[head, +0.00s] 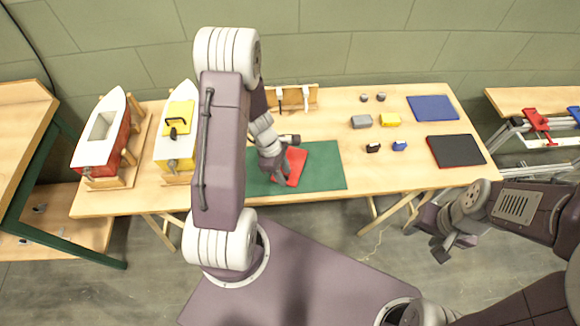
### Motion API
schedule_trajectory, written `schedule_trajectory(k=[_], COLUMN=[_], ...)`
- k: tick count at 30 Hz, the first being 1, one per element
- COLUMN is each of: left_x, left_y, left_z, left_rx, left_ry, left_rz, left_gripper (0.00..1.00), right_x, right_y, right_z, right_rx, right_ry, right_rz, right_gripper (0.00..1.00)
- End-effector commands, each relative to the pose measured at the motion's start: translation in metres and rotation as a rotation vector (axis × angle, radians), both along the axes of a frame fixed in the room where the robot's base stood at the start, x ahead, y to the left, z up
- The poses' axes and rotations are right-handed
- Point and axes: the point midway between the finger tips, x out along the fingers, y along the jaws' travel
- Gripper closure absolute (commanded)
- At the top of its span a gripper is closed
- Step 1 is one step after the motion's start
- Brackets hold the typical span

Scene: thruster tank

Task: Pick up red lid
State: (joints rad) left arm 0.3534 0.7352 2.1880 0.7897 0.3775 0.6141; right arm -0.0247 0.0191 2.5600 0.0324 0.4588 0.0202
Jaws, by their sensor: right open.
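The red lid (298,163) lies on the green mat (325,177) in the middle of the table. My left gripper (279,176) is over the lid's left part and hides some of it. I cannot tell whether its fingers are open or shut, or whether they touch the lid. My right gripper (438,247) is open and empty, in front of the table's right part. A red and white boat (103,138) with an open hatch stands on a wooden stand at the table's left end.
A yellow boat (172,148) with a yellow lid (180,114) stands right of the red boat. On the right lie a grey block (361,121), a yellow block (390,119), a blue panel (433,108) and a black panel (456,151). A tool rack (293,97) stands at the back.

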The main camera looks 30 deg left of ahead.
Motion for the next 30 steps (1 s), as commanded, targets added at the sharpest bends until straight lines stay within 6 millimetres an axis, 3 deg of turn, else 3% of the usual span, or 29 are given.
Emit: schedule_trajectory(k=[2,6,18,26,30], left_x=[0.0,0.0,0.0,0.001,-0.015], left_y=[0.0,0.0,0.0,0.0,-0.027], left_z=[0.001,0.001,0.005,0.047,0.061], left_rx=[0.0,0.0,-0.001,0.001,-0.001], left_ry=[0.0,0.0,-0.001,-0.004,-0.002], left_rz=[0.0,0.0,0.0,0.0,-0.006], left_gripper=[0.66,1.0,1.0,1.0,1.0], right_x=[0.0,0.0,0.0,0.0,0.0], right_y=[0.0,0.0,0.0,0.0,0.0], right_z=[0.001,0.0,0.003,0.02,0.015], right_rx=[0.0,0.0,0.0,0.0,0.0], right_ry=[0.0,0.0,0.0,0.0,0.0], right_rz=[0.0,0.0,0.0,0.0,0.0], right_gripper=[0.52,0.52,0.52,0.52,0.52])
